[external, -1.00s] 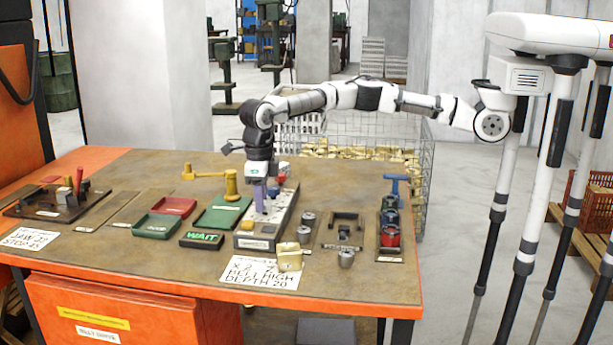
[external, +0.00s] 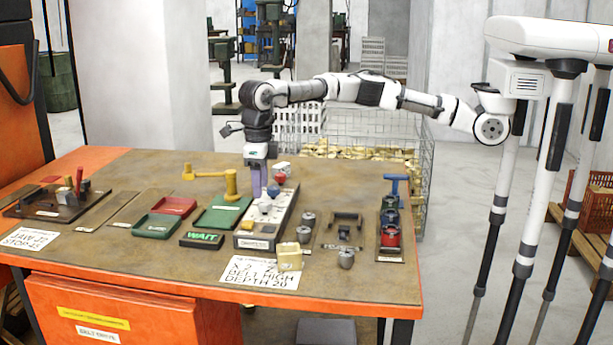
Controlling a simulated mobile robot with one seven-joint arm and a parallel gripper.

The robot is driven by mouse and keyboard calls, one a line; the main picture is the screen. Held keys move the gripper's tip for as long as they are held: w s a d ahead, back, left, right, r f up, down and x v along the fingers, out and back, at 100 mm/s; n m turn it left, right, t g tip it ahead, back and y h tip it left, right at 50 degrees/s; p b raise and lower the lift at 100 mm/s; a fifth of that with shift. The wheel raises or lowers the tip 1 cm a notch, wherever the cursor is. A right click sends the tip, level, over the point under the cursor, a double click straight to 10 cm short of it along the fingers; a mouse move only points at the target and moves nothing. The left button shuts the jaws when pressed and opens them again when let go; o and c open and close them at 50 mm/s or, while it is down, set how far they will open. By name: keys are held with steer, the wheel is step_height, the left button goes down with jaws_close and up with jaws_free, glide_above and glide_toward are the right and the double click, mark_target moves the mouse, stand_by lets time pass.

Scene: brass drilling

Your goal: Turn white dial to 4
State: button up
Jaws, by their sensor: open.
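A grey control panel (external: 282,222) lies on the workbench with a row of small knobs and dials on it. A whitish dial (external: 265,203) shows on the panel below my gripper; its number marks are too small to read. A blue knob (external: 274,190) and a red knob (external: 279,178) sit farther back on the panel. My gripper (external: 259,192) points straight down over the left edge of the panel, its purple fingers close to the whitish dial. It is open, and I see nothing held. I cannot tell whether the fingers touch the panel or dial.
A yellow handle (external: 231,184) stands left of the panel, near the green tray (external: 221,214). A "WAIT" display (external: 203,240) and a paper note (external: 255,274) lie in front.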

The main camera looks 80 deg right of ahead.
mark_target(261, 202)
step_height(261, 202, up, 10)
steer(key=shift+f+b, duration=0.2)
steer(key=shift+b, duration=0.25)
